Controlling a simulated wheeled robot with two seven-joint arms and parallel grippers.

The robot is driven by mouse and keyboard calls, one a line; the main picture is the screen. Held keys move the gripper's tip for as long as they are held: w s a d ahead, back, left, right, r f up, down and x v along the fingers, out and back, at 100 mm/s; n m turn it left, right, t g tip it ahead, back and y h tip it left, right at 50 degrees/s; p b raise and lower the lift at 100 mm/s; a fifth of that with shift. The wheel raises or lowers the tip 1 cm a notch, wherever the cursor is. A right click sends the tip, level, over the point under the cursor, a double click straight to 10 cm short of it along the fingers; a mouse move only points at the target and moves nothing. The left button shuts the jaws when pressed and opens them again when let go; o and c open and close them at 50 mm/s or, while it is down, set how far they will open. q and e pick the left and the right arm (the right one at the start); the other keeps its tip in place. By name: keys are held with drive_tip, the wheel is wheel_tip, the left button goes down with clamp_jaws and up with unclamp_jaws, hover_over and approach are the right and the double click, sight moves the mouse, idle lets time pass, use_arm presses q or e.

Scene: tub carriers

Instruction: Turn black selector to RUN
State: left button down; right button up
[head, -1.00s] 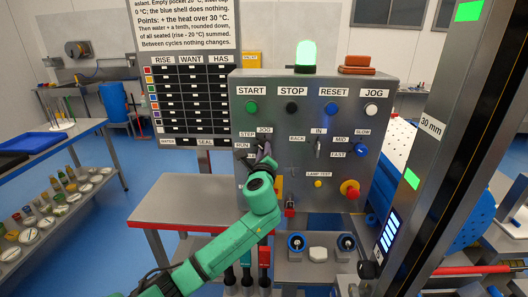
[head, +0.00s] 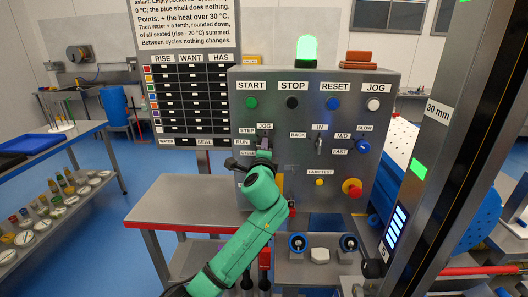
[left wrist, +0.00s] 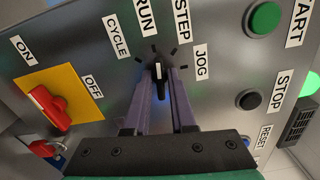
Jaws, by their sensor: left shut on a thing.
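The black selector (left wrist: 158,72) with a white pointer mark is on the grey control panel, amid the CYCLE, RUN, STEP and JOG labels. In the left wrist view its pointer is toward the top, around the RUN (left wrist: 145,18) and STEP (left wrist: 181,16) side; I cannot tell the exact tick. My left gripper (left wrist: 160,82) is shut on the selector, with one purple finger on each side of it. In the head view my left gripper (head: 260,154) is at the panel's left part and hides the selector. My right gripper is not in view.
A red switch (left wrist: 50,108) on a yellow plate is beside the selector, with ON and OFF labels. The green START button (left wrist: 264,18) and black STOP button (left wrist: 250,98) are on the other side. A red-and-yellow emergency button (head: 353,188) sits lower right on the panel.

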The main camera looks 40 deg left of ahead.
use_arm(q)
drive_tip(key=shift+f+n, duration=0.1)
drive_tip(key=shift+n, duration=0.5)
drive_tip(key=c, duration=0.8)
unclamp_jaws()
drive_tip(key=shift+o, duration=0.2)
drive_tip(key=b+v, duration=0.4)
drive_tip(key=v, duration=1)
drive_tip(key=shift+s+d, duration=0.2)
drive_tip(key=shift+d, duration=0.05)
